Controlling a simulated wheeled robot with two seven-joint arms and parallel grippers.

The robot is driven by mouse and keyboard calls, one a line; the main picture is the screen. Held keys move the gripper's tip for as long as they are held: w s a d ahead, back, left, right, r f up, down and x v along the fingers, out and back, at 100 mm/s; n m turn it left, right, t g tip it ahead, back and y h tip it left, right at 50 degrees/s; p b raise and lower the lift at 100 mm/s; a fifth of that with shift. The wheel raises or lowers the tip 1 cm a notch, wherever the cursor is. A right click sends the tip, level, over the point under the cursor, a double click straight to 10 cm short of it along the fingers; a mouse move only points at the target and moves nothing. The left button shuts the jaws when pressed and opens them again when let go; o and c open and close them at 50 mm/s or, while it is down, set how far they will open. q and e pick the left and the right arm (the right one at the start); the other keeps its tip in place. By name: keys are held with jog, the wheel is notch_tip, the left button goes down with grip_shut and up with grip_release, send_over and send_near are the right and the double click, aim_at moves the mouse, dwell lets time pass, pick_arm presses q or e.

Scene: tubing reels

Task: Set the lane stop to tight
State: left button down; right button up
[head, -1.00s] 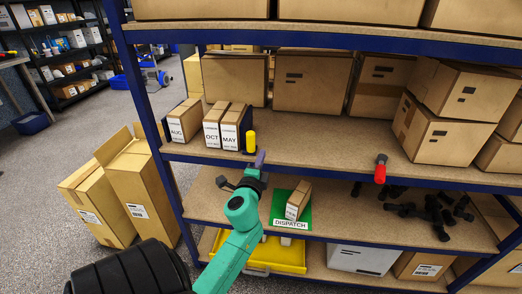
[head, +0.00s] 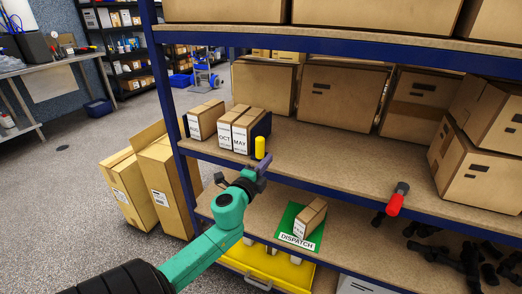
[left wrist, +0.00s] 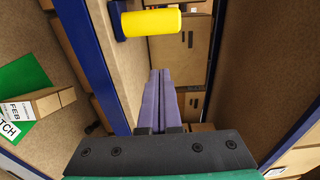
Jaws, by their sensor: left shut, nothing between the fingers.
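A yellow upright handle (head: 260,147) stands at the front edge of the middle shelf, by a dark blue plate (head: 262,127) at the right side of the MAY box (head: 241,136). I take it for the lane stop; its setting cannot be read. In the left wrist view the yellow handle (left wrist: 152,22) lies across the top, joined to a blue piece (left wrist: 117,20). My left gripper (head: 265,161) is just below and right of the handle, its purple fingers shut and empty. In the left wrist view the fingertips (left wrist: 160,72) are apart from the handle. My right gripper is not in view.
A red handle with a grey end (head: 395,204) sits at the shelf edge further right. Below, a small carton (head: 311,217) stands on the green DISPATCH mat (head: 291,212). Large cartons (head: 340,98) line the back. Shelf space right of the yellow handle is clear.

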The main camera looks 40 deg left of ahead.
pick_arm(q)
jog(key=x, duration=0.4)
jog(key=d+x, duration=0.1)
jog(key=x, duration=0.1)
jog(key=shift+w+a, duration=0.1)
jog(key=shift+w, duration=0.35)
jog(key=s+a, duration=0.1)
jog(key=s+a+p, duration=0.1)
jog(key=a, duration=0.1)
jog(key=shift+a, duration=0.1)
jog(key=shift+s+a, duration=0.15)
jog(key=shift+a, duration=0.1)
jog(key=shift+d, duration=0.1)
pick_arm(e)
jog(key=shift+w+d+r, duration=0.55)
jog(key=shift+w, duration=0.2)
